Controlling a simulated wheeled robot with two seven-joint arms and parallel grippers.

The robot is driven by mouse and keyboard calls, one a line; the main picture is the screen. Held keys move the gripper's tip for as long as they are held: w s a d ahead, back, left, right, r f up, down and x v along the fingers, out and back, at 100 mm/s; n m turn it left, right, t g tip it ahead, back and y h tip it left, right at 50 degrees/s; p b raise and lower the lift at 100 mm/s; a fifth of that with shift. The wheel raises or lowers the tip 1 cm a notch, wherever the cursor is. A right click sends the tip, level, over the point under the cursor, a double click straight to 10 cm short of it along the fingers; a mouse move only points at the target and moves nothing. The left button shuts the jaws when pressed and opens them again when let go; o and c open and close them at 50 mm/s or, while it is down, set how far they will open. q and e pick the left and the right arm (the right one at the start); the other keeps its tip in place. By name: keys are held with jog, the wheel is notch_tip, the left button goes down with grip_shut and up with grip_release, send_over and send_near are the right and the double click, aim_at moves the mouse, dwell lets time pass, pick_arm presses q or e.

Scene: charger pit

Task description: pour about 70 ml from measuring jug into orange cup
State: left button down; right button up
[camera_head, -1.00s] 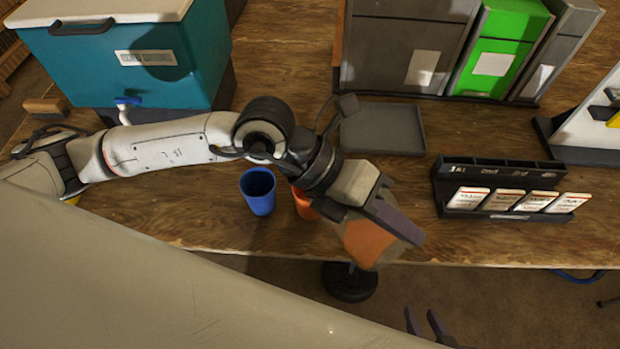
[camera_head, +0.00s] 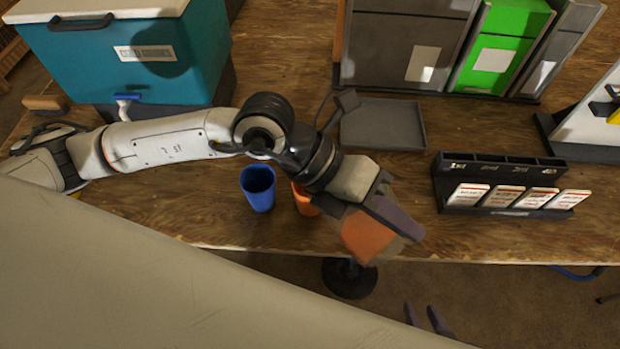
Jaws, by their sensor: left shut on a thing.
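My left gripper (camera_head: 396,214) is shut on the measuring jug (camera_head: 368,236), a see-through vessel with orange contents. The jug is tilted and held over the table's front edge, right of the orange cup. The orange cup (camera_head: 302,203) stands on the table, partly hidden behind my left wrist. The jug's mouth and any stream are not clear to see. My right gripper (camera_head: 425,317) is at the bottom edge, its two dark fingers apart and nothing visible between them.
A blue cup (camera_head: 257,188) stands just left of the orange cup. A teal cooler (camera_head: 150,60) with a tap is at the back left. A grey tray (camera_head: 383,126), a card rack (camera_head: 505,184) and grey and green bins (camera_head: 489,48) are to the right.

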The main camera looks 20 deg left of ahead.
pick_arm(q)
jog(key=shift+s+d, duration=0.1)
dwell(0.7)
jog(key=shift+s+d+f+m+t+y, duration=0.15)
jog(key=shift+s+d+f+y, duration=0.15)
jog(key=shift+d+y, duration=0.15)
jog(key=shift+s+d+f+m+t+y, duration=0.15)
jog(key=shift+d+f+y, duration=0.15)
jog(key=shift+y, duration=0.25)
jog(key=s+d+f+t+y+b, duration=0.1)
jog(key=d+f+y+b, duration=0.1)
jog(key=f, duration=0.4)
jog(key=s+d+f+m+t+y+b, duration=0.1)
jog(key=d+f+t+y+b, duration=0.1)
jog(key=f+y+b, duration=0.3)
jog(key=shift+d+f, duration=0.15)
jog(key=shift+f, duration=0.6)
